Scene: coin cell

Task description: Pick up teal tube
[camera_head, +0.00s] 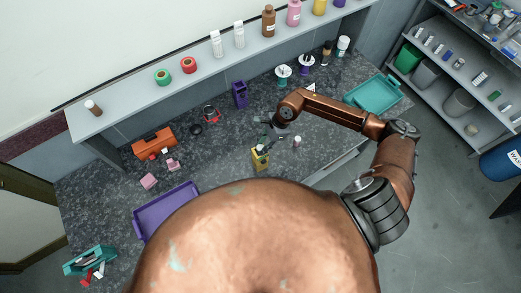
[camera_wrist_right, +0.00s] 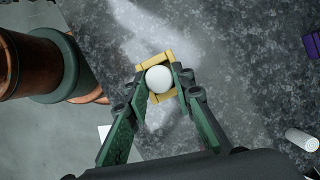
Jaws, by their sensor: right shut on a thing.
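My right gripper (camera_head: 264,143) is at the yellow holder (camera_head: 260,162) near the middle of the counter. In the right wrist view my right gripper (camera_wrist_right: 160,78) is shut on a tube with a round white top (camera_wrist_right: 159,79), one finger on each side. The yellow holder (camera_wrist_right: 154,60) shows around and below this tube; I cannot tell whether the tube's lower end is still inside. The tube's side is mostly hidden, so its teal colour is hard to confirm. My left gripper is in neither view.
A small white-topped bottle (camera_head: 297,141) stands just right of the yellow holder. A purple holder (camera_head: 240,94) and white spools (camera_head: 283,75) are behind. A purple tray (camera_head: 165,211) lies front left, a teal tray (camera_head: 374,94) at right, and a shelf (camera_head: 205,62) along the back.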

